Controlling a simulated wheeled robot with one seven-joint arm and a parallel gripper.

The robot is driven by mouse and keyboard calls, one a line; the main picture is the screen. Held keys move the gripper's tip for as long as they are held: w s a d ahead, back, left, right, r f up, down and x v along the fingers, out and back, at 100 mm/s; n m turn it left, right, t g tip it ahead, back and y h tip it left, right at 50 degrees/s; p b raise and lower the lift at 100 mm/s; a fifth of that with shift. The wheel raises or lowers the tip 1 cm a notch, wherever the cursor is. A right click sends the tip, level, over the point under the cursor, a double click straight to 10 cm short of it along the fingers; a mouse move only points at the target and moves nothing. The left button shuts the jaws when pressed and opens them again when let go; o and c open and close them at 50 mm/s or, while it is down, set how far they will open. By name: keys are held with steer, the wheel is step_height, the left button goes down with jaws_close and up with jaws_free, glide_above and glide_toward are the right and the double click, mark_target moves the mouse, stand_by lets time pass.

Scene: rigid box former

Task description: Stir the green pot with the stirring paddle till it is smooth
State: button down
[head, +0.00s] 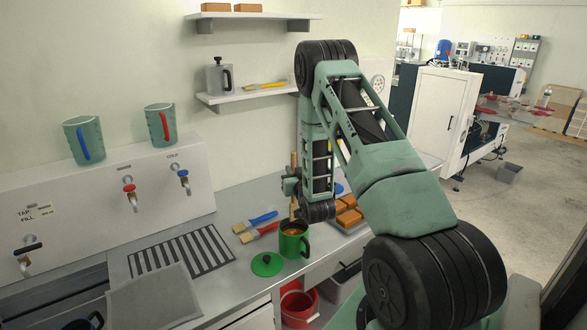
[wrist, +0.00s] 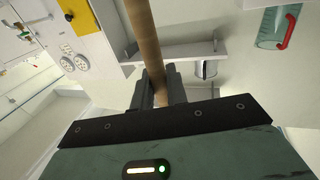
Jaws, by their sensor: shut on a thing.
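The green pot (head: 294,246) stands upright on the bench near its front edge, with its handle to the right and brown contents showing in its open top. My gripper (head: 290,187) is above the pot, shut on the wooden shaft of the stirring paddle (head: 293,160). The shaft stands near upright and runs down to the pot's mouth. The paddle's lower end is hidden, so I cannot tell how deep it reaches. In the wrist view the shaft (wrist: 145,35) passes between my jaws (wrist: 160,92). The pot does not show there.
A green lid (head: 267,263) lies just left of the pot. Brushes with blue (head: 262,218) and red (head: 259,231) handles lie behind it. Orange-brown blocks (head: 347,212) sit to the right. A slotted drain (head: 180,252) lies left. A red bucket (head: 298,304) is below the bench edge.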

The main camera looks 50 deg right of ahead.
mark_target(295, 202)
step_height(295, 202, down, 2)
steer(key=shift+f+b, duration=0.1)
steer(key=shift+b, duration=0.25)
step_height(295, 202, down, 9)
steer(key=b, duration=0.9)
steer(key=shift+b, duration=0.35)
